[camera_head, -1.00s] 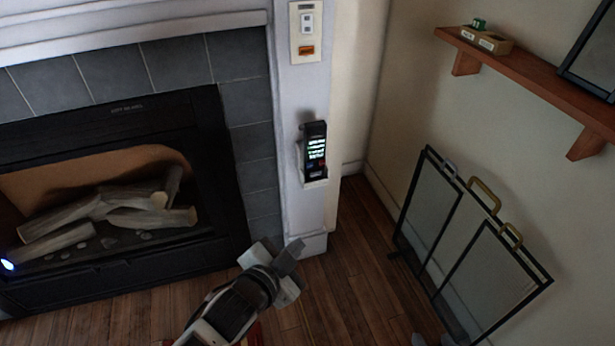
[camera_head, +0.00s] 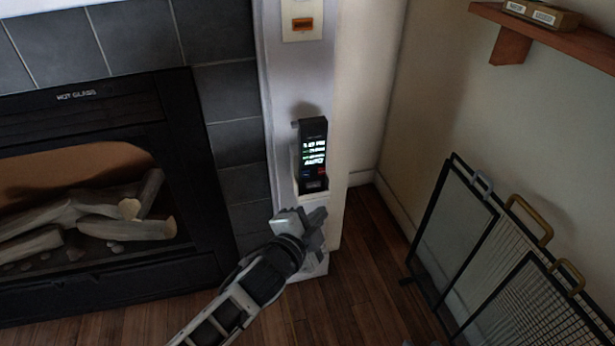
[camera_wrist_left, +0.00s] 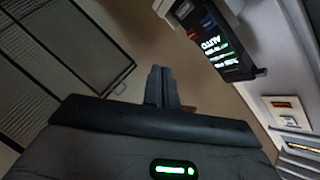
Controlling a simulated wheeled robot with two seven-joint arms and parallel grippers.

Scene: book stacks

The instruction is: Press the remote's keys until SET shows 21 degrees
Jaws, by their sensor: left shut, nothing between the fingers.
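The black remote (camera_head: 313,152) sits upright in a pale holder (camera_head: 313,192) on the white fireplace post. Its lit screen carries several lines of text, too small to read in the head view. In the left wrist view the remote (camera_wrist_left: 213,40) appears at upper right, turned, with "AUTO" legible and blue and red keys above the screen. The SET number cannot be read. My left gripper (camera_head: 318,222) is shut and empty, just below the holder and apart from the remote. Its closed fingers (camera_wrist_left: 161,86) also show in the left wrist view. My right gripper is not in view.
A wall plate with an orange switch (camera_head: 303,24) is above the remote. The fireplace (camera_head: 95,180) with logs is at left. A folding mesh screen (camera_head: 500,255) stands at right, below a wooden shelf (camera_head: 560,38). Bare wood floor (camera_head: 365,260) lies between.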

